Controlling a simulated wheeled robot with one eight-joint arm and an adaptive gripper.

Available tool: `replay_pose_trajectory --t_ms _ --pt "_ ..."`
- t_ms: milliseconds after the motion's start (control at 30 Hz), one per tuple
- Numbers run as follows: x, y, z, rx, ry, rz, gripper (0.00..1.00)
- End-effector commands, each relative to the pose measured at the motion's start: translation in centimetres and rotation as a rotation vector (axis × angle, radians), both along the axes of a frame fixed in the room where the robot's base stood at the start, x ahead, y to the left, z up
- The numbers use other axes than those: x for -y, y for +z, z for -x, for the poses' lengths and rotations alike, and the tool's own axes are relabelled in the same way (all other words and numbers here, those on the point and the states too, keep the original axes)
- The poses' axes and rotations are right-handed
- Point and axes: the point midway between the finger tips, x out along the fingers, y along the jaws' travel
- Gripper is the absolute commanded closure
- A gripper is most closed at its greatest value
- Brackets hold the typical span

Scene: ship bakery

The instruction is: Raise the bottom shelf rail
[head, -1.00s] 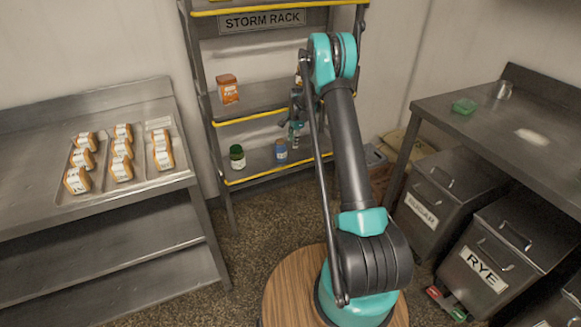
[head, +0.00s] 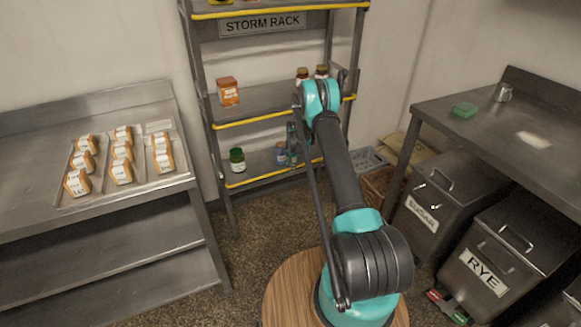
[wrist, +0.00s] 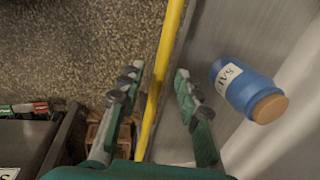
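The bottom shelf rail (head: 255,177) is a yellow bar along the front edge of the storm rack's lowest shelf (head: 260,162). In the wrist view the rail (wrist: 153,100) runs lengthwise between the two fingers of my gripper (wrist: 158,72). The fingers are open, one on each side of the bar, with visible gaps. I cannot tell how far the rail is from the fingers in depth. In the head view my gripper (head: 292,146) is at the right part of the bottom shelf, and my arm hides the rail's right end.
A blue jar (wrist: 243,90) with a brown lid stands on the shelf close to the right finger. A green jar (head: 237,158) stands further left. Upper shelves hold an orange box (head: 228,91) and jars. A counter (head: 480,105) with bins is right; a loaf tray (head: 150,185) is left.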

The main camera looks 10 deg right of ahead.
Motion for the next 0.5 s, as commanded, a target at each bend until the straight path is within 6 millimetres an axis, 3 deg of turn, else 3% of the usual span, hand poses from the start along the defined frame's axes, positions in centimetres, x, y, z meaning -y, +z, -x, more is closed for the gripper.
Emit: replay_pose_trajectory --t_ms 400,500 --pt "-0.04 -0.74 -0.13 0.0 0.0 0.0 0.66" --pt "-0.04 -0.73 -0.13 0.0 0.0 0.0 0.78"
